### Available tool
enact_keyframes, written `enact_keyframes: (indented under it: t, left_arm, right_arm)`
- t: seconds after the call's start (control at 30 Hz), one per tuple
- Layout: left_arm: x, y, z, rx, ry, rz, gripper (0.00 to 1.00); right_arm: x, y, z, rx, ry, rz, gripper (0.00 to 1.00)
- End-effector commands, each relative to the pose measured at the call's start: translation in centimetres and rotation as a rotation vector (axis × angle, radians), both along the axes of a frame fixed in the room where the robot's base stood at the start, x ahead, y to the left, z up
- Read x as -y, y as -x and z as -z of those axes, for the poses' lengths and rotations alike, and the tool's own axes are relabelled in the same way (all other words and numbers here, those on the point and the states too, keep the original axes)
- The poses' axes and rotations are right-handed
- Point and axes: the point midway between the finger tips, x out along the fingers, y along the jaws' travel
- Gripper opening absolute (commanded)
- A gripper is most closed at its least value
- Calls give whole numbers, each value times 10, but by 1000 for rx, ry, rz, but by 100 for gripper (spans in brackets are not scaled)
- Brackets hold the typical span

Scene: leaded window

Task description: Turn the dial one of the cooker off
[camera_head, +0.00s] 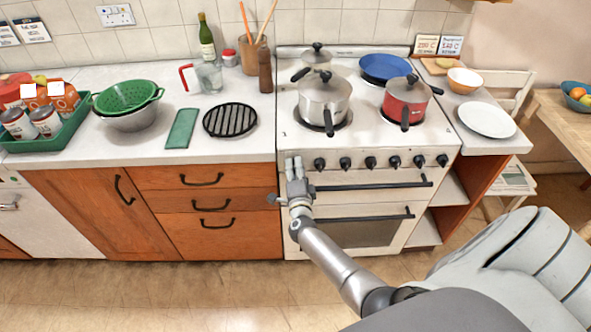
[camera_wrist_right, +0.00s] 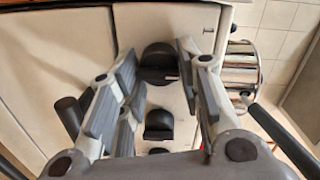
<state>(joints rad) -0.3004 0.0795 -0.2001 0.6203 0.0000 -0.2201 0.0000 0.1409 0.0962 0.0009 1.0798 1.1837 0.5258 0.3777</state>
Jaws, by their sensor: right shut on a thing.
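The white cooker (camera_head: 375,195) stands right of the wooden units, with a row of black dials (camera_head: 370,162) along its front panel. My right gripper (camera_head: 295,165) is at the left end of this row and hides what is behind it in the head view. In the right wrist view a black dial (camera_wrist_right: 157,62) sits between the fingertips of the right gripper (camera_wrist_right: 160,70), which is shut on it. Further black dials (camera_wrist_right: 158,122) show below it there. The dial's marking cannot be read. My left gripper is not in view.
Oven handles (camera_head: 375,184) run below the dials. A black grill trivet (camera_head: 230,120) and a green colander (camera_head: 126,96) lie on the left counter.

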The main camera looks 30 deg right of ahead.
Motion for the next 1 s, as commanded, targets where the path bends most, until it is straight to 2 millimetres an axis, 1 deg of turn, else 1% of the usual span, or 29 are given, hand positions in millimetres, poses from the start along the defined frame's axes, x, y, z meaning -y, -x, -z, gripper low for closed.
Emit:
enact_keyframes:
  t: [0.07, 0.1, 0.23, 0.27, 0.53, 0.67, 0.77, 0.87, 1.0]
  left_arm:
    - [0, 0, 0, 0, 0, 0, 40]
    - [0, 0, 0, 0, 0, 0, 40]
    - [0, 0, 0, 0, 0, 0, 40]
    - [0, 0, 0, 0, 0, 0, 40]
    - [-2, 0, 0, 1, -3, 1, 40]
    - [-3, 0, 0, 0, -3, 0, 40]
    - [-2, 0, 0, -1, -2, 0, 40]
    - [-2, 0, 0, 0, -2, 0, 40]
    - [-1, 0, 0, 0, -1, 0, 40]
  right_arm:
    - [0, 0, 0, 0, 2, 0, 9]
    - [0, 0, -1, 0, 2, 0, 35]
    - [0, 0, -1, 0, 1, 0, 52]
    - [0, 0, -1, 0, 1, 0, 54]
    - [0, 0, 0, 1, 0, 0, 54]
    - [-3, 4, 0, 0, -1, -1, 54]
    - [-9, 14, 0, 0, -3, -2, 54]
    - [-15, 28, -1, -1, -3, 2, 54]
    - [-30, 53, -3, -1, -3, 0, 54]
